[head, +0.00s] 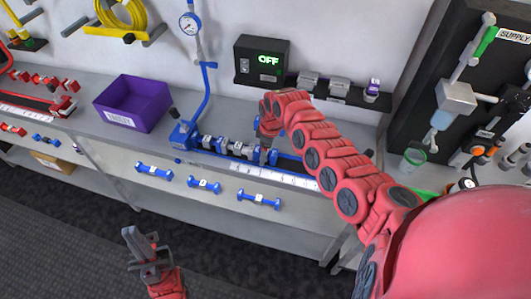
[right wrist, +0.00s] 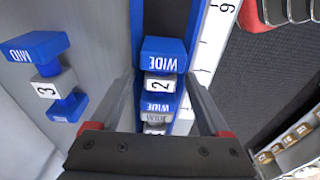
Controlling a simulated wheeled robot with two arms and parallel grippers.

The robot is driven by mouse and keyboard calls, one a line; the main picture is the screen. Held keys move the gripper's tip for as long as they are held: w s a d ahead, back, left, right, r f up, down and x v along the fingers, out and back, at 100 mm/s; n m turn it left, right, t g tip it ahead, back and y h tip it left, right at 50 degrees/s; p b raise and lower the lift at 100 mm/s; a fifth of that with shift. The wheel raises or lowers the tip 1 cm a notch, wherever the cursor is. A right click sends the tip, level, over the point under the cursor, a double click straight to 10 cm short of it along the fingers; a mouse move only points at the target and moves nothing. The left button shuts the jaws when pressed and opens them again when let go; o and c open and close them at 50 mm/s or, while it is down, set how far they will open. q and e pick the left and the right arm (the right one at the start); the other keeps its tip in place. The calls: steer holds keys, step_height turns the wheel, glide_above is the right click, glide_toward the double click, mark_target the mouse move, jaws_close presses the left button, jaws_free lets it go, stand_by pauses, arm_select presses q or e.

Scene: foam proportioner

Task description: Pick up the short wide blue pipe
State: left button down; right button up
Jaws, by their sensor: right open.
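A short blue pipe marked WIDE with the number 2 (right wrist: 160,75) lies in the blue rack in the right wrist view. My right gripper (right wrist: 160,112) is open, its fingers either side of the pipe's lower part. In the head view my right gripper (head: 268,132) is over the blue rack (head: 185,137), and my arm hides part of the rack. My left gripper (head: 142,245) is low at the left, apart from the bench, its fingers apart and empty.
A blue pipe marked MID with number 3 (right wrist: 52,82) lies to the left in the right wrist view. Several blue pipes (head: 203,184) sit along the bench front. A purple bin (head: 130,105) stands left of the rack. A dark panel (head: 425,80) stands at the right.

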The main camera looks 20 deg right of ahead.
jaws_close()
stand_by(0.3)
steer(key=shift+r, duration=0.1)
